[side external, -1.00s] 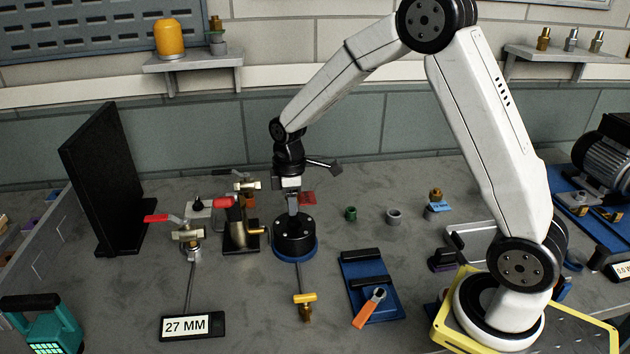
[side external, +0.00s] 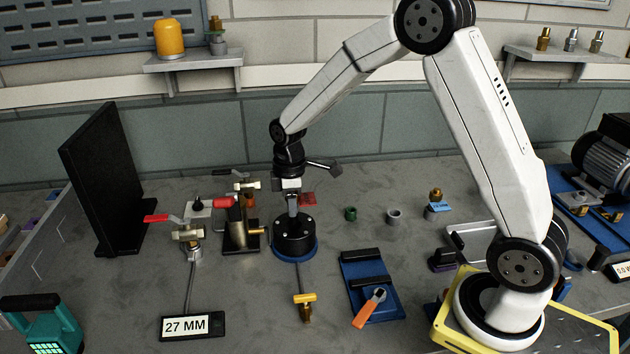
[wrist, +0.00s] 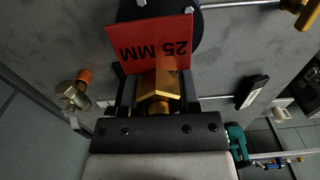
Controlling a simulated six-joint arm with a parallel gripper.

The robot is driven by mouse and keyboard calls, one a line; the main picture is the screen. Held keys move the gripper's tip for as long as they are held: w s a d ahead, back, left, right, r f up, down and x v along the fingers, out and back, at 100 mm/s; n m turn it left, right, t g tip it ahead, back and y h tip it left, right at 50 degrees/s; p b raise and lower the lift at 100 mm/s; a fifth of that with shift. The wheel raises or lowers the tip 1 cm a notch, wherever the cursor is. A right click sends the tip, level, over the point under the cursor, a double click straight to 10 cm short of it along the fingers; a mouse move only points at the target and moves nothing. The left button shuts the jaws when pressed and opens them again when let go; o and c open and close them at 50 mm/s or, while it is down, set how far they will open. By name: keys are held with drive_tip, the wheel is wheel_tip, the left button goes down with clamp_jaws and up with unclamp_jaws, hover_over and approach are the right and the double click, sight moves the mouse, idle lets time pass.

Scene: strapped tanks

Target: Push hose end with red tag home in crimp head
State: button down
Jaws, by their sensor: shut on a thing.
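The hose end is a brass fitting (wrist: 160,88) held between my gripper's fingers (wrist: 158,100) in the wrist view. Its red tag (wrist: 150,42) reads "25 MM" upside down there, and shows as a small red patch (side external: 308,199) in the side view. My gripper (side external: 292,205) is shut on the hose end and points straight down over the crimp head (side external: 295,237), a black round block with a blue base. The crimp head (wrist: 207,28) is partly covered by the tag in the wrist view. How deep the hose end sits in it is hidden.
Brass valves with red handles (side external: 185,232) and a metal post (side external: 240,237) stand close left of the crimp head. A blue plate (side external: 375,305) with an orange-handled tool is to the right.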

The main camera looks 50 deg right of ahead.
sight(292, 222)
drive_tip(key=shift+f, duration=1.6)
idle(1.3)
drive_tip(key=shift+r, duration=0.7)
drive_tip(key=shift+r, duration=0.35)
drive_tip(key=shift+r, duration=0.35)
drive_tip(key=shift+f, duration=1.9)
idle(1.8)
